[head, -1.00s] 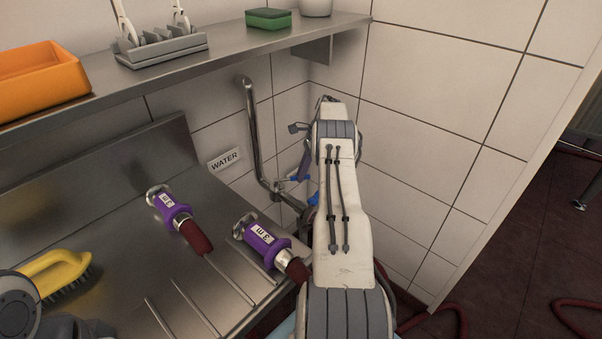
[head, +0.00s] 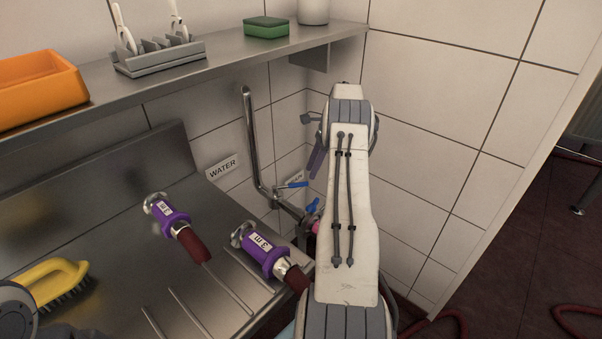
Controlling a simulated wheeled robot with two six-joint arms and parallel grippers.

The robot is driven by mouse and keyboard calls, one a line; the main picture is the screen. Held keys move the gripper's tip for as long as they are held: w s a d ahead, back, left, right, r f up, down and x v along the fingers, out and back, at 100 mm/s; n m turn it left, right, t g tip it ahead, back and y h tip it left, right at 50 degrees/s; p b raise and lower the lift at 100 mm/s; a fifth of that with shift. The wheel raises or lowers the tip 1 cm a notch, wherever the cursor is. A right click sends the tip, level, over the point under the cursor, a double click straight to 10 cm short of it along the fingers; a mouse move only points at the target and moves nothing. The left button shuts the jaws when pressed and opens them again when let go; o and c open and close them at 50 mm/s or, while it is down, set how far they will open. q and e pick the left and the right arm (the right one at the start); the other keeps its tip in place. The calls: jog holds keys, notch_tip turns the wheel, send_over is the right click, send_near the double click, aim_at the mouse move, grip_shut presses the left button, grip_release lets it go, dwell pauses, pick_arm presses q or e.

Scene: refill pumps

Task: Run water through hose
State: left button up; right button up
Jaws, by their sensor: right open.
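A metal water pipe (head: 252,140) runs down the wall beside a WATER label (head: 222,168). Low on it is a blue lever (head: 292,185), with a second blue handle (head: 312,206) just to its right. Two purple hose nozzles with red-brown hoses lie on the steel counter: a left nozzle (head: 170,212) and a right nozzle (head: 262,245). My right gripper (head: 311,142) is open, above and right of the blue lever and apart from it. My right arm hides part of the gripper and the pipe's lower end. My left gripper is out of view.
A steel shelf (head: 225,62) above holds an orange tray (head: 40,88), a utensil rack (head: 158,55) and a green sponge (head: 266,27). A yellow brush (head: 52,280) lies on the counter. A red hose (head: 575,315) lies on the dark floor at right.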

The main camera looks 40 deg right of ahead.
jog(key=s+d+r, duration=0.2)
jog(key=s+r, duration=0.2)
jog(key=s, duration=0.2)
jog(key=shift+s+d, duration=0.25)
jog(key=shift+d, duration=0.05)
jog(key=shift+r, duration=0.1)
